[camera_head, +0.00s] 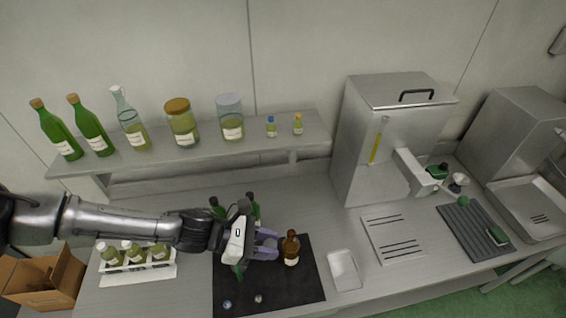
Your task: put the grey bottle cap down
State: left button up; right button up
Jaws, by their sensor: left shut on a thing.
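My left gripper (274,246) reaches in from the left over the black mat (303,285), its purple-grey fingers shut. The grey bottle cap between them is too small and covered to make out clearly. A brown bottle (291,249) with a white label stands upright on the mat, just right of the fingertips. My right gripper is not in view.
A white rack (137,269) with several jars and a cardboard box (45,279) stand left. A white tray (344,270) lies right of the mat. A shelf (200,158) with bottles and jars runs behind. A steel machine (385,140) stands back right.

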pick_arm(q)
jog(key=w+a+f+n+t+y, duration=0.1)
jog(key=w+a+f+n+t, duration=0.3)
jog(key=w, duration=0.1)
jog(key=shift+a+f+t, duration=0.3)
jog(key=shift+a+f, duration=0.05)
jog(key=w+d+r+n+t+y, duration=0.1)
jog(key=w+r+n+t+y, duration=0.25)
jog(key=r, duration=0.65)
jog(key=w+r+n+t+y, duration=0.25)
jog(key=r+n, duration=0.25)
jog(key=r, duration=0.4)
jog(key=s+a+r+n+t+y, duration=0.1)
jog(key=a+r+n+y, duration=0.1)
jog(key=r, duration=0.4)
jog(key=s+a+r+n+t+y, duration=0.1)
jog(key=s+a+r+y, duration=0.15)
jog(key=r, duration=0.25)
jog(key=shift+n+y, duration=0.85)
jog(key=shift+y, duration=0.1)
jog(key=shift+a+f, duration=1.1)
jog(key=shift+f, duration=1.3)
jog(key=shift+a+f, duration=1.1)
jog(key=shift+f, duration=1.25)
jog(key=shift+a+f, duration=1.1)
jog(key=shift+f, duration=1.3)
